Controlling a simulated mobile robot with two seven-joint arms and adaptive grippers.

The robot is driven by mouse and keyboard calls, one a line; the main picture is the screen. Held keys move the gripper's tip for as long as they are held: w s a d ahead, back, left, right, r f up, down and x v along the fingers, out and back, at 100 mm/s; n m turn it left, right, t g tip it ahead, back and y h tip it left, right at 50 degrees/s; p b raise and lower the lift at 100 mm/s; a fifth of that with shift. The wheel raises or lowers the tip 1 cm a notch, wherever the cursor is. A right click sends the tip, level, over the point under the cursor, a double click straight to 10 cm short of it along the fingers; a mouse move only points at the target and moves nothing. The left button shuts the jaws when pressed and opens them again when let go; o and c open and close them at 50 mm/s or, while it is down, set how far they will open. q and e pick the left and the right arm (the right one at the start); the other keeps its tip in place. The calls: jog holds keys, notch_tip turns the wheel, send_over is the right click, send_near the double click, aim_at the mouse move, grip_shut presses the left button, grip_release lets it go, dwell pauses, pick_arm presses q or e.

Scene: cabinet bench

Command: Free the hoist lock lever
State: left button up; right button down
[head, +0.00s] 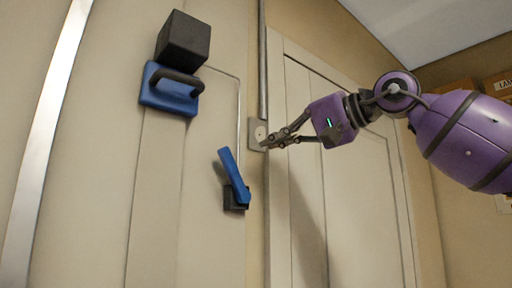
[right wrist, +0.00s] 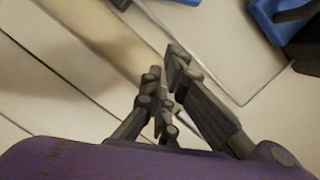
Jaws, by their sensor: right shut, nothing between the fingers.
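A blue lever (head: 230,168) is on a small black base (head: 236,198) on the pale cabinet front. It stands tilted, its top leaning left. My right gripper (head: 265,146) is shut and empty, up and to the right of the lever and apart from it, in front of a small grey plate (head: 256,132). In the right wrist view its fingers (right wrist: 164,68) are close together. A blue part (right wrist: 275,18) beside a dark block shows at that view's upper right; I cannot tell for sure which fitting it is. My left gripper is not in view.
A blue plate with a dark handle (head: 172,88) is mounted upper left of the lever, with a black block (head: 184,39) above it. A vertical grey rod (head: 262,60) runs down to the grey plate. A panelled door (head: 350,200) stands right. Cartons (head: 498,85) are at far right.

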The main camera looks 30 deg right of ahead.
jog(key=shift+w+a+f, duration=1.3)
jog(key=shift+a+f, duration=0.15)
jog(key=shift+a, duration=2)
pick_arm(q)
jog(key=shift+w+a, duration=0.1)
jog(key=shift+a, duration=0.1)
pick_arm(e)
jog(key=v, duration=1.2)
jog(key=shift+r, duration=0.15)
jog(key=shift+a, duration=0.15)
